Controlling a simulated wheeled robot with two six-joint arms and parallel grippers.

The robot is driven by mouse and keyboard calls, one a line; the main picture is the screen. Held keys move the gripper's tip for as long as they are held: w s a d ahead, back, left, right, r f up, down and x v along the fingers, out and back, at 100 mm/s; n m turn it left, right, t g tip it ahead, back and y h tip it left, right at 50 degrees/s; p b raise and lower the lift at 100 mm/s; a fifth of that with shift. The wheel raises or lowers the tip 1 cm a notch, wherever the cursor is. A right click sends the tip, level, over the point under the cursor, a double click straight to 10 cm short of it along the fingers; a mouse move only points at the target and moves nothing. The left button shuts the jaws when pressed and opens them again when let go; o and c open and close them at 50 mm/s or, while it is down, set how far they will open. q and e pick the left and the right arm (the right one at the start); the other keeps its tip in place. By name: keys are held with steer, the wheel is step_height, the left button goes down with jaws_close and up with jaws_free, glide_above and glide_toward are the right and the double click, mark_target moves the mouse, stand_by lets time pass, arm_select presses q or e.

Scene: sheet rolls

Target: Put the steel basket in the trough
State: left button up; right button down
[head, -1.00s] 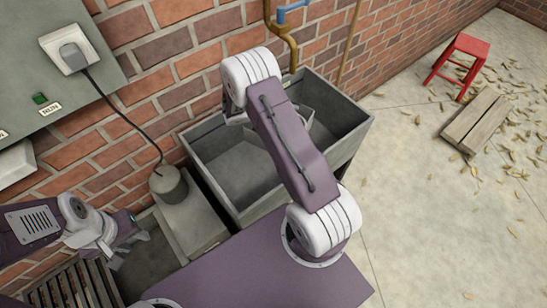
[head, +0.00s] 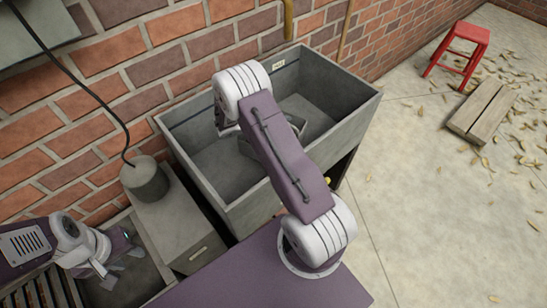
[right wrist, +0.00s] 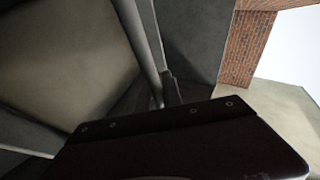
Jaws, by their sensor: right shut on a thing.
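The grey trough (head: 340,109) stands against the brick wall in the head view. My right arm reaches over it and hides part of its inside. A grey piece, which looks like the steel basket (head: 297,122), shows beside my right forearm, inside the trough's outline. Its height above the trough floor is unclear. In the right wrist view my right gripper (right wrist: 168,92) is shut on a thin grey wall or rim, apparently the basket's. The head view hides these fingers. My left gripper (head: 118,270) is at the lower left, apart from the trough, with its fingers apart and empty.
A grey block (head: 186,225) with a round grey piece (head: 145,180) and a black cable stands left of the trough. A red stool (head: 458,52) and a wooden pallet (head: 482,110) stand on the floor at the right. The floor right of the trough is mostly clear.

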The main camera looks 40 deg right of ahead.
steer(key=shift+f+b, duration=1.55)
steer(key=shift+f, duration=3.55)
steer(key=c, duration=1.5)
jaws_free()
steer(key=p+v, duration=0.3)
steer(key=v, duration=0.9)
